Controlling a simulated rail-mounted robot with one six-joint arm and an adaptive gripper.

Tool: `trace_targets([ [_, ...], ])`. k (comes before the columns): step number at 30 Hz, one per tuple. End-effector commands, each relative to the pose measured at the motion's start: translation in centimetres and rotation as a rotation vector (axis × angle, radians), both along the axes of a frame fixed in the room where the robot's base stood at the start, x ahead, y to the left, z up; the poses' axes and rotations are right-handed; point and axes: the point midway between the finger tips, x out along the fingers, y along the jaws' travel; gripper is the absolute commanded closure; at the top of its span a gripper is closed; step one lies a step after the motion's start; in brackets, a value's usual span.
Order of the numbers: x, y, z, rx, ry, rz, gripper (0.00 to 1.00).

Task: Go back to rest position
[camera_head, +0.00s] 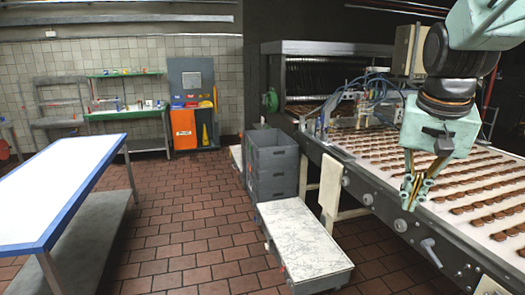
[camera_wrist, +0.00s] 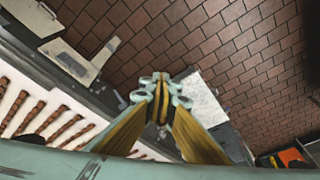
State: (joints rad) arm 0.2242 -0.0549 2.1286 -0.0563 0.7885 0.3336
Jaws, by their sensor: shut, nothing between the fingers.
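My gripper (camera_head: 411,191) hangs from my arm at the right of the head view, over the near edge of the conveyor (camera_head: 378,179). In the wrist view the gripper (camera_wrist: 160,84) shows its yellow fingers meeting at the tips, shut, with nothing seen between them. Rows of brown sandwich biscuits (camera_head: 480,185) lie on the white belt to the right of my gripper. The biscuits also show at the left of the wrist view (camera_wrist: 65,130).
A low cart with a white speckled top (camera_head: 303,237) stands on the brick floor left of the conveyor. Grey stacked crates (camera_head: 272,165) stand behind it. A blue-edged white table (camera_head: 60,180) is at the left. Floor between table and cart is clear.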

Motion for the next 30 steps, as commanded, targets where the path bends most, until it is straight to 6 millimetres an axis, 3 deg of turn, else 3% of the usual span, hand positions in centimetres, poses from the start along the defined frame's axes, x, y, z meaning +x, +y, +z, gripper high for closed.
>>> trace_targets([
  [14, -8.0, 5.2, 1.7, -0.017, -0.015, 0.15, 1.0],
  [30, -17.3, 9.8, 1.6, -0.036, -0.03, 0.319, 1.0],
])
